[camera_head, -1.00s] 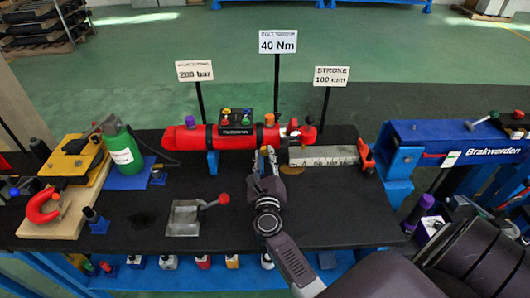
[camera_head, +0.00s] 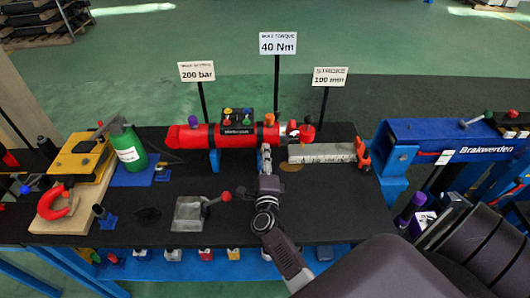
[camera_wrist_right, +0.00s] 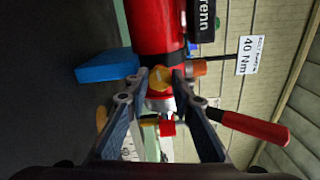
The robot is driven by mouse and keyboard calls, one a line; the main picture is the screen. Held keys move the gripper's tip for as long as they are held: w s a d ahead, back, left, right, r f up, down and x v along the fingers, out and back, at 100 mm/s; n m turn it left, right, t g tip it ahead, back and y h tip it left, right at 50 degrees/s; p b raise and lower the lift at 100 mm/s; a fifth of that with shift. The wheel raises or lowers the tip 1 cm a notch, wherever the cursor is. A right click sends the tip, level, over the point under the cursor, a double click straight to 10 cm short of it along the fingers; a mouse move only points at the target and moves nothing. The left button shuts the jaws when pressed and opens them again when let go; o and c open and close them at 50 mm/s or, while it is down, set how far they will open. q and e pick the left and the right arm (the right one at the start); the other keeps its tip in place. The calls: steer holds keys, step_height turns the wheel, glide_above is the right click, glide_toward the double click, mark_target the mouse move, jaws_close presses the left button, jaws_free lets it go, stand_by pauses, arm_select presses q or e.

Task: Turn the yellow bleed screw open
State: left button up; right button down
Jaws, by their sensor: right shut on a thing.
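The red cylinder (camera_head: 190,138) lies across the back of the black bench. It also fills the upper middle of the right wrist view (camera_wrist_right: 155,25). My right gripper (camera_head: 264,150) is at the cylinder's near side, toward its right end. In the right wrist view the fingertips of this gripper sit on either side of the round yellow bleed screw (camera_wrist_right: 159,79), closed on it. In the head view the gripper hides this screw. My left gripper is in neither view.
An orange knob (camera_wrist_right: 197,68) and a red-handled lever (camera_wrist_right: 255,128) are close to the fingers. A grey block with a red-knobbed lever (camera_head: 190,213) stands left of my arm, and a ruler (camera_head: 320,152) lies right. The bench front is mostly clear.

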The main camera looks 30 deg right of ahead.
steer(key=shift+n+p, duration=0.4)
steer(key=shift+n, duration=0.8)
steer(key=c, duration=1.7)
jaws_free()
steer(key=shift+o, duration=0.2)
